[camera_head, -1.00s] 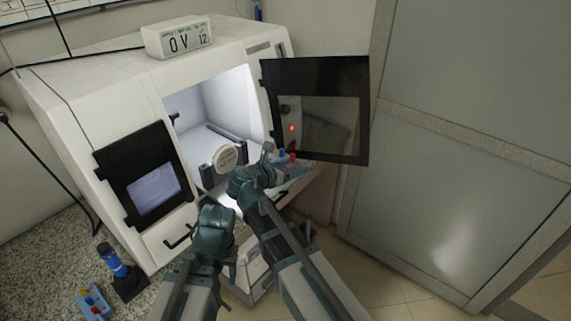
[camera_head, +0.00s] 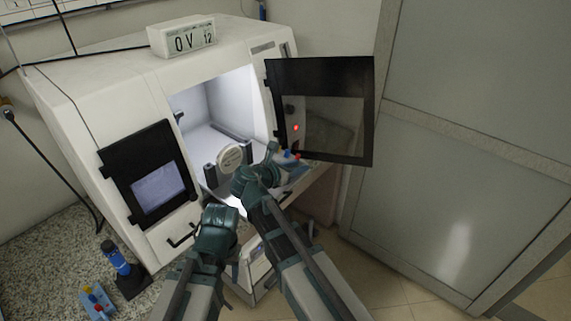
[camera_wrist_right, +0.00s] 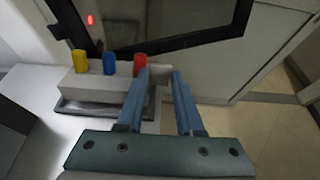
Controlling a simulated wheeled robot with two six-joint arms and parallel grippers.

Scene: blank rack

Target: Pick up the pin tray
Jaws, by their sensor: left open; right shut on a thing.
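The pin tray (camera_wrist_right: 105,84) is a pale block with a yellow, a blue and a red pin on top, in the right wrist view. My right gripper (camera_wrist_right: 160,74) is shut on its right end, with a finger on each side. In the head view its blue and red pins show just beyond my right gripper (camera_head: 268,154), at the machine's front ledge; most of the block is hidden there. I cannot tell whether it is clear of the surface below. My left gripper (camera_head: 222,212) is open, low in front of the machine, with its fingertips hard to see.
A dark-rimmed holder (camera_wrist_right: 75,108) lies under the pin tray. The open machine door (camera_head: 320,110) stands close beyond it. A pale disc (camera_head: 230,158) sits inside the lit chamber. Another blue block with coloured pins (camera_head: 97,304) lies on the speckled counter at lower left.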

